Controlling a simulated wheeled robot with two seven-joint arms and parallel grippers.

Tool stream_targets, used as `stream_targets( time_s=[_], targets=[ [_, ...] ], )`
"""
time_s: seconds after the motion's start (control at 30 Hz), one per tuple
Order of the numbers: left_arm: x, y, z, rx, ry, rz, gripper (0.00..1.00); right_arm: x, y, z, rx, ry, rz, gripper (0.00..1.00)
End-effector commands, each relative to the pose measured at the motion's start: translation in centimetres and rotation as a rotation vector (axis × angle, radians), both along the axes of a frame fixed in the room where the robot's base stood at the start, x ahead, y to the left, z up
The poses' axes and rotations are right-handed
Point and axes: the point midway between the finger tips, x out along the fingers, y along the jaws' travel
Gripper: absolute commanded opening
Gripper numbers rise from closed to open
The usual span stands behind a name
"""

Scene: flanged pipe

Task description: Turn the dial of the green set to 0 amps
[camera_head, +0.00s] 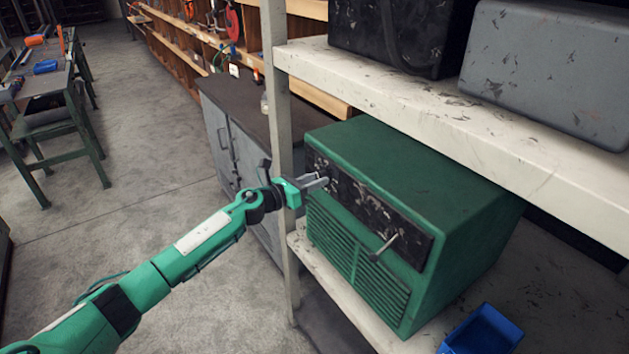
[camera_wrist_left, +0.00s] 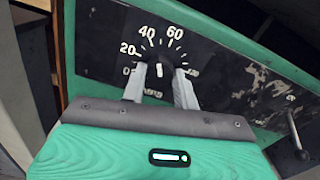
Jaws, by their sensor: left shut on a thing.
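The green set (camera_head: 410,190) stands on a shelf, with a dark, scuffed front panel. Its dial (camera_wrist_left: 160,62) shows in the left wrist view, a dark knob with a white mark. Scale numbers 0, 20, 40 and 60 run around it, with another number at the right partly hidden. The white mark points roughly up in the picture, about between 40 and 60. My left gripper (camera_head: 319,183) is at the panel's left end; its fingers (camera_wrist_left: 161,80) are shut on the dial from both sides. In the head view the gripper hides the dial. My right gripper is not in view.
A lever (camera_head: 384,246) sticks out of the panel's right part. A pale shelf post (camera_head: 281,130) stands close beside my left wrist. The upper shelf (camera_head: 420,105) overhangs the set. A blue bin (camera_head: 484,332) sits at lower right. Open floor lies left.

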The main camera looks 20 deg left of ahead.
Motion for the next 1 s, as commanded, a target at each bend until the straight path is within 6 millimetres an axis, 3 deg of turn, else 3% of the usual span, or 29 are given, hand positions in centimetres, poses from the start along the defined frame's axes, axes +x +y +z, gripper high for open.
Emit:
stream_targets(
  time_s=[1.0],
  targets=[
    [0.0, 0.1, 0.2, -0.694, 0.542, 0.002, 0.07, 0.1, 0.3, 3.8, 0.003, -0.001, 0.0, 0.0]
  ],
)
